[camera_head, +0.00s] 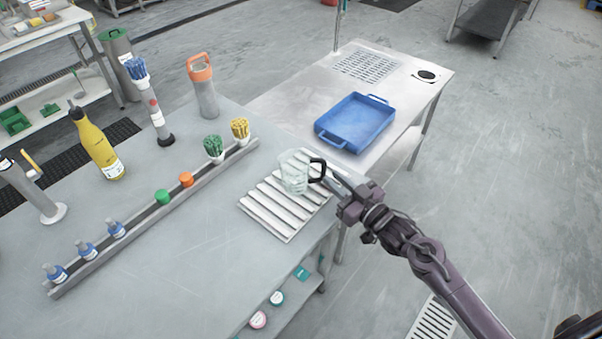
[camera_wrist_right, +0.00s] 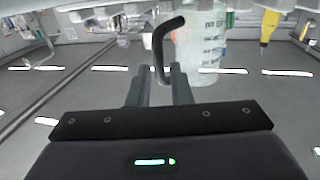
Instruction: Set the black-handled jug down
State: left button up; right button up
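The clear jug (camera_head: 295,172) with a black handle (camera_head: 318,170) stands upright on the white slatted rack (camera_head: 272,222), near the right edge of the grey table. Its handle points right, toward my right arm. My right gripper (camera_head: 328,180) is at the handle, with its fingers on either side of it. In the right wrist view, the black handle (camera_wrist_right: 160,50) comes down between the fingertips (camera_wrist_right: 160,78), with a small gap showing beside it. The jug's marked body (camera_wrist_right: 203,48) is just beyond. My left gripper is not in view.
A blue tray (camera_head: 356,122) sits on the lower bench behind the rack. A grey rail (camera_head: 150,218) with small bottles, caps and brush holders runs left of the rack. A yellow bottle (camera_head: 97,147) and an orange-topped flask (camera_head: 204,90) stand farther back. Open floor lies right.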

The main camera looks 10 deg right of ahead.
aim_at(324, 168)
jog(key=x, duration=0.2)
jog(key=r+p+x, duration=0.1)
jog(key=x, duration=0.1)
jog(key=shift+w+a, duration=0.1)
jog(key=shift+w, duration=0.25)
jog(key=shift+w+a+f, duration=0.1)
jog(key=shift+w+a, duration=0.05)
jog(key=shift+w, duration=0.1)
jog(key=shift+s, duration=0.1)
jog(key=shift+c, duration=0.3)
grip_shut()
